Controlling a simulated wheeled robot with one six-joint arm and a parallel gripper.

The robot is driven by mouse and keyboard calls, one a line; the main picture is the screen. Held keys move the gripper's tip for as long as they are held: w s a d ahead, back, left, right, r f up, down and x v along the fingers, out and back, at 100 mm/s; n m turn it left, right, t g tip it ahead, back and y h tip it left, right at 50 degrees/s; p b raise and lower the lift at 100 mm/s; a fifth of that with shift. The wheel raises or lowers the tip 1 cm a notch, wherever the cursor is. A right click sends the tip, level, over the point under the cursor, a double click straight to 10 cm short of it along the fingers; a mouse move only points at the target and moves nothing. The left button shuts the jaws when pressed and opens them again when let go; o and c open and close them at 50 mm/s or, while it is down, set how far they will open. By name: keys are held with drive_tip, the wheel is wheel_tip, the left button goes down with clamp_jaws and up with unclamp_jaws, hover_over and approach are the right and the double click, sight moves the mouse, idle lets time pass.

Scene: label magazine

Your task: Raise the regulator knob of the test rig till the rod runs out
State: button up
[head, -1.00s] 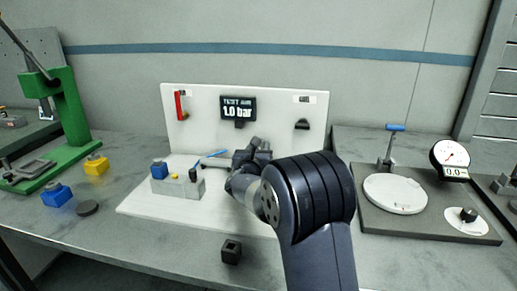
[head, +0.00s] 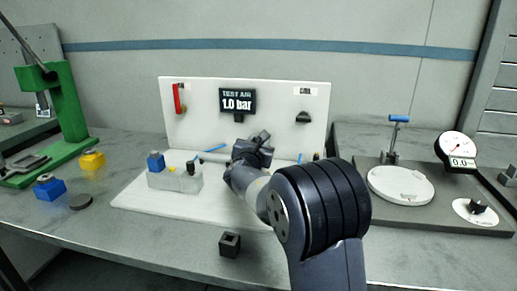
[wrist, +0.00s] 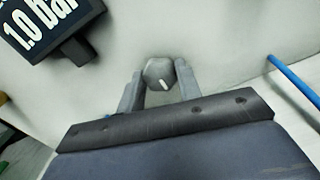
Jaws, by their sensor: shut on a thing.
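The test rig has a white upright panel (head: 215,130) with a white base. Its dark display (head: 238,101) reads 1.0 bar; it shows tilted in the wrist view (wrist: 38,28). The regulator knob (wrist: 158,74) is grey with a white mark pointing down and slightly right in the wrist view. My gripper (wrist: 160,84) has one finger on each side of the knob and is shut on it. In the head view my gripper (head: 248,148) is in front of the panel below the display and hides the knob. I cannot clearly make out the rod.
A red lever (head: 177,98) is on the panel. A blue hose (wrist: 294,82) runs right of my gripper. A dark hollow cube (head: 230,245) lies in front; a gauge stand (head: 440,215) stands right.

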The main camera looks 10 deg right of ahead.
drive_tip(key=o, duration=1)
drive_tip(key=shift+c, duration=0.2)
drive_tip(key=shift+s, duration=0.1)
drive_tip(key=shift+v, duration=3.7)
